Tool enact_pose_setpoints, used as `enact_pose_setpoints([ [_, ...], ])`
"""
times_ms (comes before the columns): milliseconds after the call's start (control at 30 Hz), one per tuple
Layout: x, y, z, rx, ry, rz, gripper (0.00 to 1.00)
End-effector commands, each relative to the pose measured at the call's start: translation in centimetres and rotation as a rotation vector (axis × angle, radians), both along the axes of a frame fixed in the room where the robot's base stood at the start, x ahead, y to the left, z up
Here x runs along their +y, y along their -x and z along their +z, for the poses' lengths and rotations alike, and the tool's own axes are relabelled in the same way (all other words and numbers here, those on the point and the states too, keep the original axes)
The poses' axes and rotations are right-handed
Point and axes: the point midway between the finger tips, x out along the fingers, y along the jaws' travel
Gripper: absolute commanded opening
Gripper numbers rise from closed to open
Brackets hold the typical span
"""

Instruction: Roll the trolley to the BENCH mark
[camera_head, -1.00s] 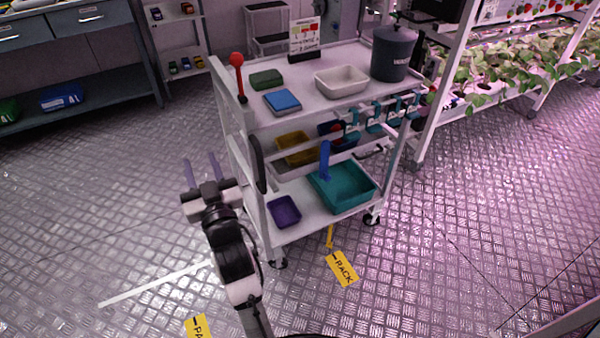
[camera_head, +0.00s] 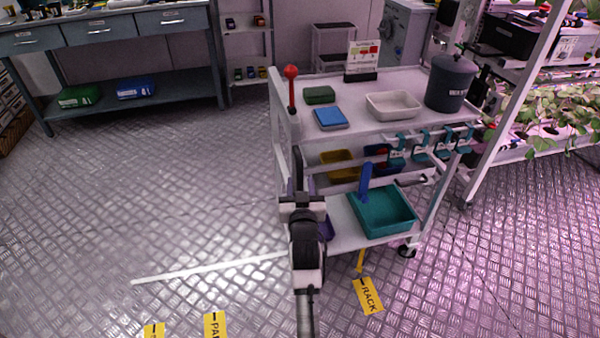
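The trolley (camera_head: 345,110) is a white cart standing right of centre, beside the plant rack. A black upright handle (camera_head: 297,168) is on its left end. My gripper (camera_head: 297,186) is at that end, in front of the handle, its fingers apart and seemingly on either side of it. Contact cannot be told. The trolley carries a red-knobbed lever (camera_head: 291,85), a grey pot (camera_head: 449,83), a white tray (camera_head: 393,105) and a teal bin (camera_head: 383,213). A yellow RACK tag (camera_head: 368,296) lies by its foot. No mark reading BENCH is legible.
A yellow tag reading "PA" (camera_head: 215,325) and another cut-off tag (camera_head: 154,331) lie at the bottom edge. A white floor line (camera_head: 205,269) runs toward the trolley. A grey workbench (camera_head: 130,95) stands at the back left. The floor between is clear. The plant rack (camera_head: 503,150) stands close right.

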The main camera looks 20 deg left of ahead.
Motion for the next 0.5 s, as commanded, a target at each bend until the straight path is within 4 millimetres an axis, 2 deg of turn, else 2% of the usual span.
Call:
enact_pose_setpoints([
  [33,0.4,-0.9,0.2,-0.001,-0.002,0.000,0.37],
  [200,1.3,-3.1,0.1,0.000,0.000,-0.001,0.37],
  [500,1.8,-4.2,0.0,0.000,-0.001,0.000,0.37],
])
